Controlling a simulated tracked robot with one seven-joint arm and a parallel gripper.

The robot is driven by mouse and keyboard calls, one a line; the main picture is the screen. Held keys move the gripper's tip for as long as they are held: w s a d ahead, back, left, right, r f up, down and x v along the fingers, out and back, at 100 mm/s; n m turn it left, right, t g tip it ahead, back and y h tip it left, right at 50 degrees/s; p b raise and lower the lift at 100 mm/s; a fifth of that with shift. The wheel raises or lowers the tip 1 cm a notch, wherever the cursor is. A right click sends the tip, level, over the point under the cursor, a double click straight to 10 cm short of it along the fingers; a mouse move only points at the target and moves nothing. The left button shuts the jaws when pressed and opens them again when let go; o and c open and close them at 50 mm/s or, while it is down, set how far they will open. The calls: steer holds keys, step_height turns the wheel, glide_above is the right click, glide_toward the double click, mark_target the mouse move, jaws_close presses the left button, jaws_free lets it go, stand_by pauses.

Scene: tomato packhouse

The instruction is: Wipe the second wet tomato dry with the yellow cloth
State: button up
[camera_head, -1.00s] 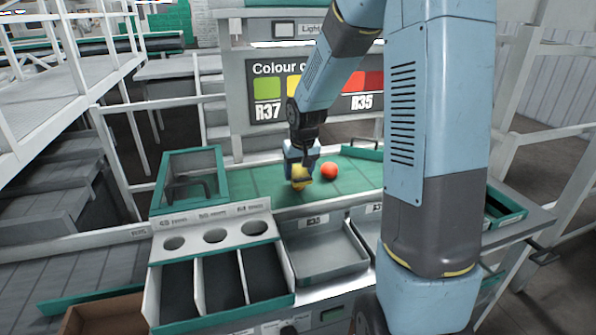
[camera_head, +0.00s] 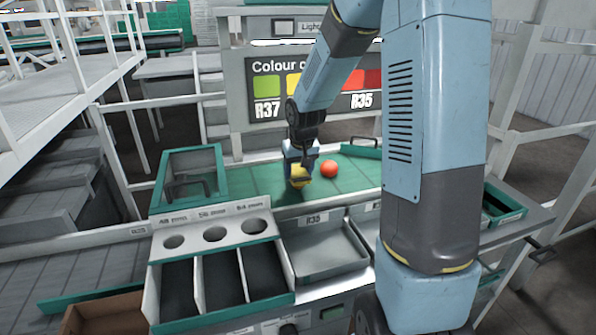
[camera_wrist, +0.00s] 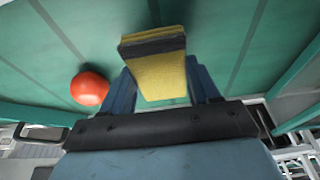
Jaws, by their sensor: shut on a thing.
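My gripper (camera_head: 300,172) is over the green belt and shut on the yellow cloth (camera_head: 300,178). In the wrist view the cloth (camera_wrist: 158,77) is a folded pad with a dark band, held between my two fingers (camera_wrist: 163,98). A red-orange tomato (camera_head: 329,169) rests on the belt just right of my gripper, apart from the cloth. In the wrist view the same tomato (camera_wrist: 90,88) shows to the left of the cloth. Whether it is wet, I cannot tell. No second tomato is visible; the space right under the cloth is hidden.
A green-framed box (camera_head: 190,178) stands left on the belt (camera_head: 255,182). In front are a sizing plate with three holes (camera_head: 215,234), dark bins (camera_head: 222,278) and a grey tray (camera_head: 322,250). A colour chart (camera_head: 265,112) stands behind. The belt between box and cloth is clear.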

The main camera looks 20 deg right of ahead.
steer(key=shift+w, duration=0.9)
steer(key=shift+s, duration=0.1)
steer(key=shift+s, duration=1.6)
steer(key=shift+c, duration=0.4)
steer(key=shift+s+f, duration=0.1)
steer(key=shift+s, duration=0.55)
steer(key=shift+c, duration=0.9)
steer(key=shift+w, duration=0.1)
steer(key=shift+w, duration=2.25)
steer(key=shift+s, duration=2.2)
steer(key=shift+w, duration=0.15)
